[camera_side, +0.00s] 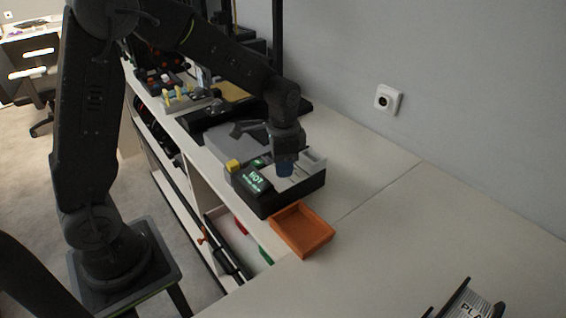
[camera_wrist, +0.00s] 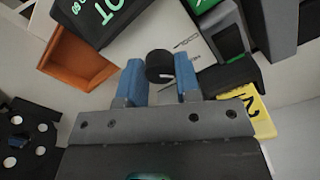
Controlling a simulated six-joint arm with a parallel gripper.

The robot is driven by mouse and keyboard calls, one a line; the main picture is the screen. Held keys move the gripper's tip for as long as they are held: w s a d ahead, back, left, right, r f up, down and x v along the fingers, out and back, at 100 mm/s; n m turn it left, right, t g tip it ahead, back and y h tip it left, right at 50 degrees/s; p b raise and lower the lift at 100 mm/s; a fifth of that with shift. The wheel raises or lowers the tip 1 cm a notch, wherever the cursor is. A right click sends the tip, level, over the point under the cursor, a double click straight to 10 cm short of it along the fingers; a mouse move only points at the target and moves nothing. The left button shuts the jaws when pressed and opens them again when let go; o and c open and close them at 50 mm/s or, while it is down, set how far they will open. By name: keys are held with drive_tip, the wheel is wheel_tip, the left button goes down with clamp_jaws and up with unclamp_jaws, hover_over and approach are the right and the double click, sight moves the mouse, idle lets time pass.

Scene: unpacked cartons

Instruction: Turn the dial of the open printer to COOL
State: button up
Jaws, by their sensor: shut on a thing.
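The open printer (camera_side: 262,202) is a black box with a pale top, standing on the white bench. Its tilted screen (camera_side: 256,180) reads HOT in green; part of the screen also shows in the wrist view (camera_wrist: 103,15). The dial (camera_wrist: 160,65) is a round black knob on the pale top, with a light mark near its lower edge. My gripper (camera_wrist: 161,80) points down over the printer, its blue fingers on either side of the dial and shut on it. In the side view my gripper (camera_side: 285,169) hides the dial.
An orange tray (camera_side: 327,233) sits in front of the printer. Grey and black equipment (camera_side: 250,141) stands close behind. The bench to the right is clear, up to a rack (camera_side: 470,304) at the bottom edge.

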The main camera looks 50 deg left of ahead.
drive_tip(key=n, duration=0.4)
drive_tip(key=shift+n, duration=2.3)
drive_tip(key=o, duration=0.9)
wheel_tip(320, 180, up, 14)
